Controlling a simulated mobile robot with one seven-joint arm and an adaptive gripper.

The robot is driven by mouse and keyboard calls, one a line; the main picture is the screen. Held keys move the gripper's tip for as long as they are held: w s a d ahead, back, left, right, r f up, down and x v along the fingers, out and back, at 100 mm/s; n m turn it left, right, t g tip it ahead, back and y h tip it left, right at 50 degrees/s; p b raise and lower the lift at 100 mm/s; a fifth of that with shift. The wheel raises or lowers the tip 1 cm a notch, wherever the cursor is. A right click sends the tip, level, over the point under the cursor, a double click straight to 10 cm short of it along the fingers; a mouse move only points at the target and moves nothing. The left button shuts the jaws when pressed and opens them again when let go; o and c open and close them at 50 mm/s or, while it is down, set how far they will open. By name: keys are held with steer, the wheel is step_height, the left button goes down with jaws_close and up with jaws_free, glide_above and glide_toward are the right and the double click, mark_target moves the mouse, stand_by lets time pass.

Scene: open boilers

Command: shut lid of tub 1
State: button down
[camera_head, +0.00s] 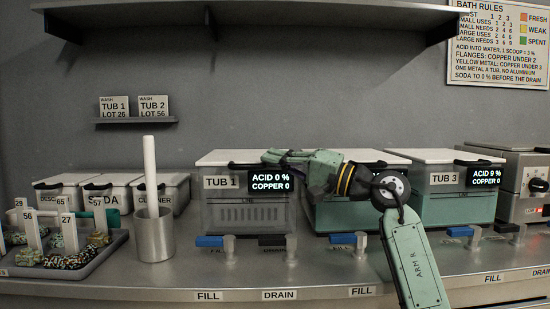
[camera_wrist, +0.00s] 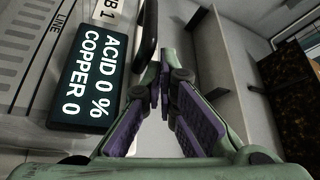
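Tub 1 (camera_head: 214,214) is a grey see-through tub on the counter, with its display (camera_head: 270,183) reading acid 0 % and copper 0. The display also shows large in the wrist view (camera_wrist: 88,80). Its white lid (camera_head: 222,157) lies flat across the top and looks down. A dark handle (camera_wrist: 147,35) shows beside my fingertips in the wrist view; I cannot tell whether they touch. My gripper (camera_wrist: 162,82) has its fingertips together with nothing visible between them. In the head view it is at the right front of tub 1's lid, partly hidden by my arm.
A teal tub, partly hidden by my arm, and tub 3 (camera_head: 433,210) stand to the right with lids down. A beaker with a white rod (camera_head: 154,236) and a tray of tagged parts (camera_head: 75,268) are at left. Blue-handled valves (camera_head: 209,241) line the counter front. A shelf (camera_head: 250,17) hangs above.

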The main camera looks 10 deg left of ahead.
steer(key=shift+a+f, duration=0.1)
steer(key=shift+f, duration=0.15)
